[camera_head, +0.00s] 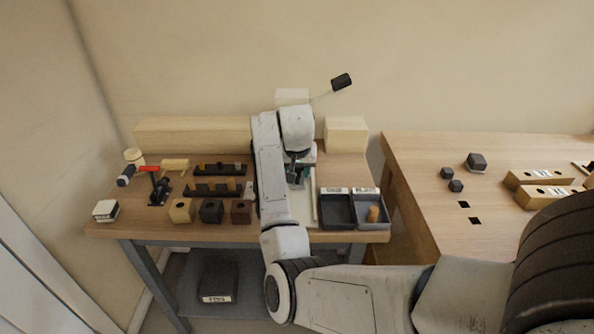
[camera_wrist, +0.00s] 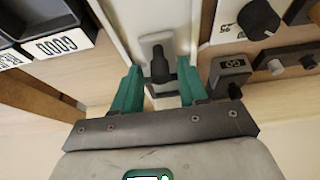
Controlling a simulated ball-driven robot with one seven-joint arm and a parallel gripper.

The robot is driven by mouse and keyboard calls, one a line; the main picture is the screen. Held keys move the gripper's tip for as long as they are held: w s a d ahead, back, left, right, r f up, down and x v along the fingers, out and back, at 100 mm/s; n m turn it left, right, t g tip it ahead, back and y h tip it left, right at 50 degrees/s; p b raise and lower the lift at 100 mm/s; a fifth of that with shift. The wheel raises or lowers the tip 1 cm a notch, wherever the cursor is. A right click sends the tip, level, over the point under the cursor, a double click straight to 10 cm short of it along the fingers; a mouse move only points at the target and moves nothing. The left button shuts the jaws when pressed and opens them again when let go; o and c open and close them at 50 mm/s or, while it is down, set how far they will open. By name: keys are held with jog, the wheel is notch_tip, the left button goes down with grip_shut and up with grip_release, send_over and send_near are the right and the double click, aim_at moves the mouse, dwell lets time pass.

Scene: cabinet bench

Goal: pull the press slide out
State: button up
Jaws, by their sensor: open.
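The press stands at the back middle of the left bench, mostly hidden behind my arm; its white top (camera_head: 292,96) and lever with a black grip (camera_head: 341,81) show. In the wrist view, the press slide (camera_wrist: 152,42) appears as a light grey plate between pale rails, with an upright dark knob (camera_wrist: 159,66) on it. My gripper (camera_wrist: 160,76) is open, its teal fingers on either side of the knob, with gaps visible on both sides. In the head view my gripper (camera_head: 297,172) is low over the press area. How far the slide extends is hidden.
Two grey trays (camera_head: 338,208) sit close right of the press; one holds a tan cylinder (camera_head: 373,214). Left are peg racks (camera_head: 214,188), blocks (camera_head: 211,211) and a red-handled clamp (camera_head: 157,185).

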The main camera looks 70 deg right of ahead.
jog(key=shift+c, duration=0.3)
jog(key=c, duration=0.6)
